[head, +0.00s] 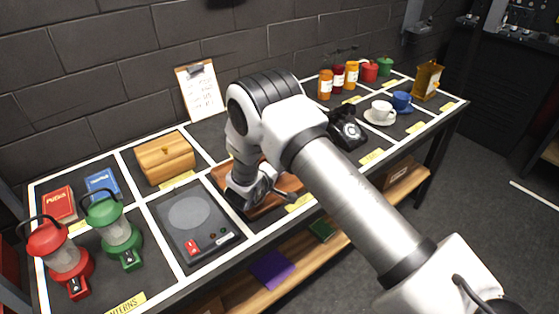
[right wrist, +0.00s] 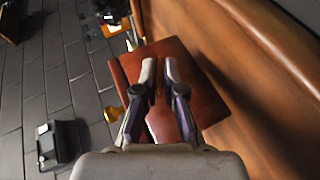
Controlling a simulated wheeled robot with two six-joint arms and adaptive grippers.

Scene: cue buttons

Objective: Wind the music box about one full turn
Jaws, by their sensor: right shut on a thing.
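A red-brown wooden piece (head: 291,184) lies on the table under my right arm, and most of it is hidden. In the right wrist view a red-brown block (right wrist: 205,85) with small gold fittings sits below my fingers; I take it for the music box. My right gripper (head: 250,192) points down there. In the wrist view its two fingers (right wrist: 160,68) are close together around a thin brownish piece (right wrist: 160,88), mostly hidden, which looks like the winding key. How far it is turned cannot be told. My left gripper is out of view.
A dark scale (head: 190,213) and a light wooden box (head: 165,160) stand left of the gripper. Red and green lanterns (head: 122,236) stand at the near left. A black telephone (head: 347,129) and cups (head: 380,113) are to the right. A clipboard (head: 201,93) leans behind.

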